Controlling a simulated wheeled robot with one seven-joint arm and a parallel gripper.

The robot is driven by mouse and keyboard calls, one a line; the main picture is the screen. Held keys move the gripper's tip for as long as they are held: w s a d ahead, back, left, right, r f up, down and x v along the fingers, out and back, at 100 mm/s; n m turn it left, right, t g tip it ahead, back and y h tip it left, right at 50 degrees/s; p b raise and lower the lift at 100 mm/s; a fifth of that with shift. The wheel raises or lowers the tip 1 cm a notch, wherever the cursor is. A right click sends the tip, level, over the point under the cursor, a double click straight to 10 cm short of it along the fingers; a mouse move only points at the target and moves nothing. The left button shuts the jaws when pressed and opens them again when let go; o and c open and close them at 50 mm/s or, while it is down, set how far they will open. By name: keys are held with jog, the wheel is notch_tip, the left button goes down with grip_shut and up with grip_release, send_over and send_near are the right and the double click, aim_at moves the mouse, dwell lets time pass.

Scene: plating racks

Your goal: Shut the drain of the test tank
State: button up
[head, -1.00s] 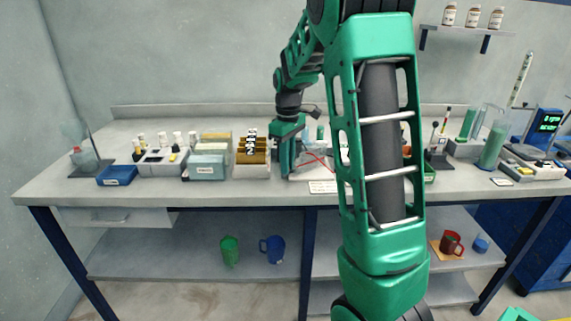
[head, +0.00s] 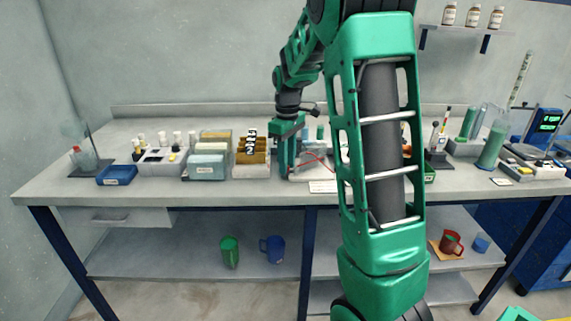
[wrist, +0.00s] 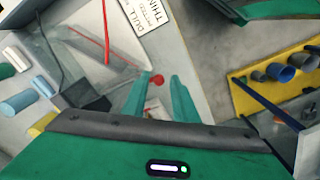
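The test tank (head: 312,168) seems to be the clear-sided box with a red line on it, on the bench beside my gripper; my arm partly hides it. In the wrist view its clear wall and red strip (wrist: 106,30) lie at the upper left. A small round red knob (wrist: 157,80), which looks like the drain handle, shows between my fingertips. My gripper (wrist: 160,77) is open, with one green finger on each side of the knob. I cannot tell whether either finger touches it. In the head view my gripper (head: 287,168) points down at the tank's left side.
A brown rack (head: 251,172) with black-and-white pieces stands close left of my gripper. A white printed card (wrist: 140,18) lies beside the tank. A yellow rack (wrist: 275,78) with dark round pieces stands to the right in the wrist view.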

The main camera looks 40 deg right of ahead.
notch_tip(320, 180, up, 8)
jog(key=shift+d+f, duration=0.1)
jog(key=shift+f, duration=0.05)
dwell(0.7)
jog(key=s+a+f+m, duration=0.2)
jog(key=s+m, duration=0.1)
jog(key=s, duration=0.7)
jog(key=s+a+f+m, duration=0.2)
jog(key=s+m, duration=0.2)
jog(key=s, duration=0.7)
jog(key=s+a+f+m, duration=0.2)
jog(key=s+f+m, duration=0.1)
jog(key=s, duration=0.8)
jog(key=shift+s+m, duration=0.15)
jog(key=shift+m, duration=0.25)
jog(key=shift+a, duration=0.1)
jog(key=shift+w+f, duration=0.2)
jog(key=shift+w, duration=0.45)
